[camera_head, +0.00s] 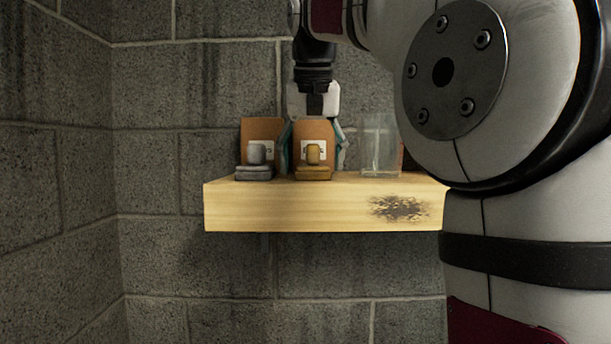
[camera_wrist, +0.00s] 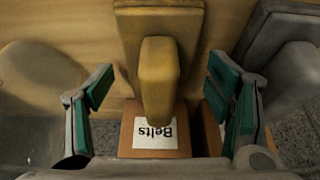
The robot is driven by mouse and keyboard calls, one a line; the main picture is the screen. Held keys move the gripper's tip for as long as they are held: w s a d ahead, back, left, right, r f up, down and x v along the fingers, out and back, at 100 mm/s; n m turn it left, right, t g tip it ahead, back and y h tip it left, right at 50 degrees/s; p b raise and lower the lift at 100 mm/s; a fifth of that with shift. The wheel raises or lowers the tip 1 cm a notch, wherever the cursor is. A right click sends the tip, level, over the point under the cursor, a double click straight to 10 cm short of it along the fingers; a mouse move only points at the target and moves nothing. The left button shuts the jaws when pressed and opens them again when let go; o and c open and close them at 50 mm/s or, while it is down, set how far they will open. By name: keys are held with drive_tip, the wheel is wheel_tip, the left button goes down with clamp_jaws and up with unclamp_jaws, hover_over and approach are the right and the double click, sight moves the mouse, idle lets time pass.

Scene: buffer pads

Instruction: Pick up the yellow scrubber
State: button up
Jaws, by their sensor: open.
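The yellow scrubber (camera_head: 313,173) sits on the wooden shelf, its upright handle in front of a brown box (camera_head: 313,128) with a white label. In the wrist view, the scrubber (camera_wrist: 158,80) is in the middle, its block handle seen from above. My gripper (camera_head: 313,148) points down over it. In the wrist view, the fingers of my gripper (camera_wrist: 162,80) are wide apart, one on each side of the handle, with gaps showing. I cannot tell exactly how deep the fingertips reach beside it.
A grey scrubber (camera_head: 254,172) stands close on the left, before another brown box (camera_head: 262,126). A clear glass container (camera_head: 380,145) stands to the right. The wooden shelf (camera_head: 290,208) has its open front edge toward me; a block wall (camera_head: 190,90) is behind.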

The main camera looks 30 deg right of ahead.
drive_tip(key=shift+s, duration=0.1)
drive_tip(key=c, duration=1.3)
drive_tip(key=shift+r, duration=0.1)
drive_tip(key=shift+s+a+r+b, duration=0.1)
drive_tip(key=shift+a+r+b, duration=0.05)
drive_tip(key=shift+r+b, duration=0.2)
drive_tip(key=shift+r+p, duration=0.3)
drive_tip(key=shift+r, duration=2.8)
drive_tip(key=shift+s+a+b, duration=0.5)
drive_tip(key=shift+s+a, duration=0.15)
drive_tip(key=shift+s, duration=0.3)
drive_tip(key=s+a+b, duration=0.2)
drive_tip(key=s+a, duration=0.7)
drive_tip(key=s, duration=0.5)
drive_tip(key=shift+s+a, duration=0.25)
drive_tip(key=shift+a, duration=0.1)
